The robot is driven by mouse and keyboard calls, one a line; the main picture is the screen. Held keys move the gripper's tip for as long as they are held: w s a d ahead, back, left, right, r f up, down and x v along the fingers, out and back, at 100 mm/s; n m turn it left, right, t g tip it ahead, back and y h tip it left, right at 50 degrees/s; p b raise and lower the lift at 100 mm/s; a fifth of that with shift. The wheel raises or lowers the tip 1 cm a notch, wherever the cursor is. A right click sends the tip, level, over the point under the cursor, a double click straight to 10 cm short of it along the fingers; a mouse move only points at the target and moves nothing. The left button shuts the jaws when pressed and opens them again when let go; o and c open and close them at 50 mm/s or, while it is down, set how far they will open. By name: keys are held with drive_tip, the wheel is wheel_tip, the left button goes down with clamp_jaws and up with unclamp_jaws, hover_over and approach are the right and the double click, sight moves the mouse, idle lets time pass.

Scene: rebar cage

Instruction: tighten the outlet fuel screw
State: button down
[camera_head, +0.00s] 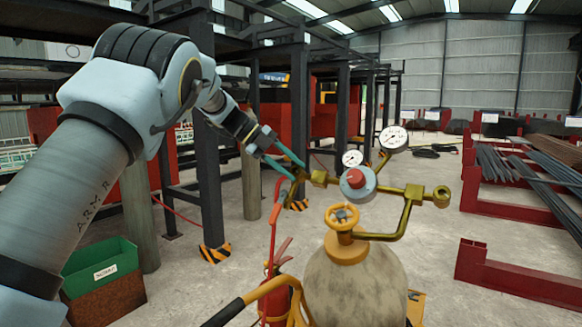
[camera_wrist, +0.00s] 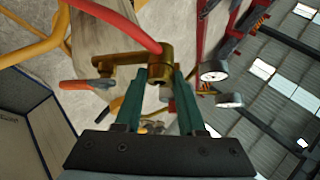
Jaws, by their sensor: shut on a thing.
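The brass outlet fitting with its screw (camera_head: 299,186) is at the left end of the brass regulator, above the gas cylinder (camera_head: 355,285). My gripper (camera_head: 297,168) reaches it from the upper left with teal fingers. In the wrist view the brass outlet fitting (camera_wrist: 155,58) is at the fingertips, and my gripper (camera_wrist: 160,82) is shut on its small screw end between the two fingers. The screw is mostly hidden by the fingers. The regulator has a red knob (camera_head: 355,178), and two gauges (camera_head: 393,139) stand above it. A red hose (camera_wrist: 120,25) runs to the fitting.
A yellow valve wheel (camera_head: 341,216) sits on the cylinder top. A red extinguisher (camera_head: 276,297) stands left of the cylinder. A green-topped bin (camera_head: 102,268) is at lower left. Red racks with steel bars (camera_head: 510,165) are at right. Floor between is mostly clear.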

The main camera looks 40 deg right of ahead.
drive_tip(key=shift+f, duration=0.1)
drive_tip(key=c, duration=0.8)
unclamp_jaws()
drive_tip(key=shift+o, duration=0.2)
drive_tip(key=b+v, duration=0.3)
drive_tip(key=v, duration=0.7)
drive_tip(key=shift+w+a+r, duration=0.15)
drive_tip(key=shift+a+r, duration=0.05)
drive_tip(key=shift+r, duration=0.05)
